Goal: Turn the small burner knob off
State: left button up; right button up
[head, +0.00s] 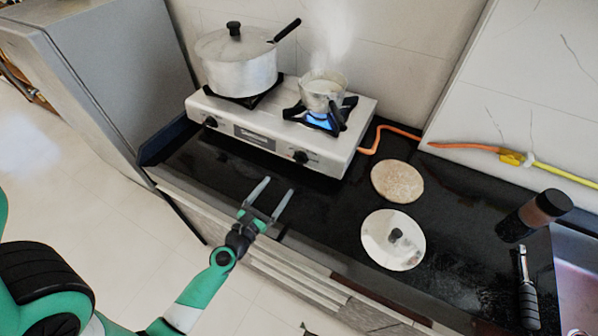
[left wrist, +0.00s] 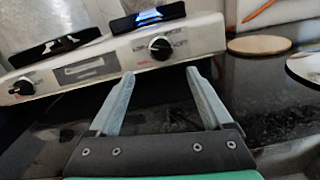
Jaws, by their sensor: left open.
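The gas stove (head: 262,142) stands on the black counter against the wall. The small burner knob (head: 300,157) is the black one at the right of its front panel. In the left wrist view this knob (left wrist: 161,48) sits just beyond and between my fingertips. A blue flame (head: 322,121) burns under the small steaming pot (head: 322,92). My left gripper (head: 278,187) is open and empty, in front of the knob and apart from it. The other knob (head: 210,122) is at the left of the panel. My right gripper is not in view.
A large lidded pot (head: 237,66) stands on the left burner. An orange hose (head: 384,130) leaves the stove's right side. The counter before the stove is clear.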

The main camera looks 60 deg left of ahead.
aim_at(299, 159)
pick_arm(q)
jog(key=x, duration=1.1)
jog(key=shift+w+a, duration=0.1)
jog(key=shift+w, duration=0.25)
grip_shut()
